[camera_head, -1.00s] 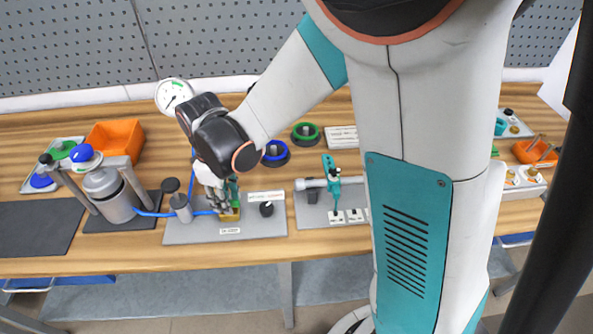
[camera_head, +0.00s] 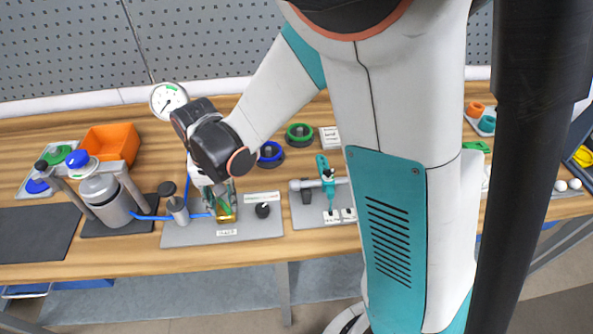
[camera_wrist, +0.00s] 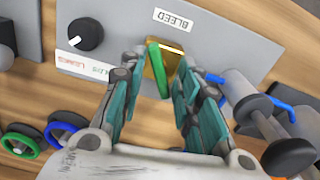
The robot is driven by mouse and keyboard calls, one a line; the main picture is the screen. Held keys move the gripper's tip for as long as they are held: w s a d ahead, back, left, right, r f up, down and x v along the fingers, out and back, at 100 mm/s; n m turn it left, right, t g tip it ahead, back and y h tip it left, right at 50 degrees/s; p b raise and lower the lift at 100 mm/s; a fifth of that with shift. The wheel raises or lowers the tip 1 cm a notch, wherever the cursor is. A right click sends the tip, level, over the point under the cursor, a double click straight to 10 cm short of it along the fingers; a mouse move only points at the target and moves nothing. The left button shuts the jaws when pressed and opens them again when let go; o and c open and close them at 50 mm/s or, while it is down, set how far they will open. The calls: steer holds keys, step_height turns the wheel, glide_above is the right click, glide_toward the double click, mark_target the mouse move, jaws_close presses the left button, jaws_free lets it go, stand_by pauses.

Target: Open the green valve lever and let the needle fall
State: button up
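The green valve lever (camera_wrist: 158,70) sits on a brass block (camera_wrist: 173,56) on the grey panel marked BLEED. In the wrist view it lies between the fingers of my gripper (camera_wrist: 152,84), with a gap visible on both sides. The gripper is open. In the head view my gripper (camera_head: 222,198) reaches down over the brass block (camera_head: 227,214), and its fingers hide most of the lever. A round white gauge (camera_head: 168,99) stands behind to the left, with a dark needle and a green mark at its top. The needle's exact reading is too small to tell.
A grey cylinder with a dark knob (camera_head: 177,208) and blue tubing stand close left of the gripper. A black knob (camera_head: 263,210) sits on the panel to the right. A silver vessel (camera_head: 106,202) and an orange bin (camera_head: 110,144) are farther left.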

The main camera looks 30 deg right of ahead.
mark_target(223, 202)
steer(key=shift+r+m, duration=0.15)
steer(key=shift+m, duration=0.45)
step_height(223, 202, up, 14)
steer(key=p, duration=1)
steer(key=s+d+n+t+b, duration=0.4)
steer(key=s+d+t+b, duration=0.3)
steer(key=s+d+b, duration=0.5)
steer(key=shift+s+d+r, duration=0.45)
steer(key=shift+s+d, duration=0.1)
steer(key=shift+d, duration=0.5)
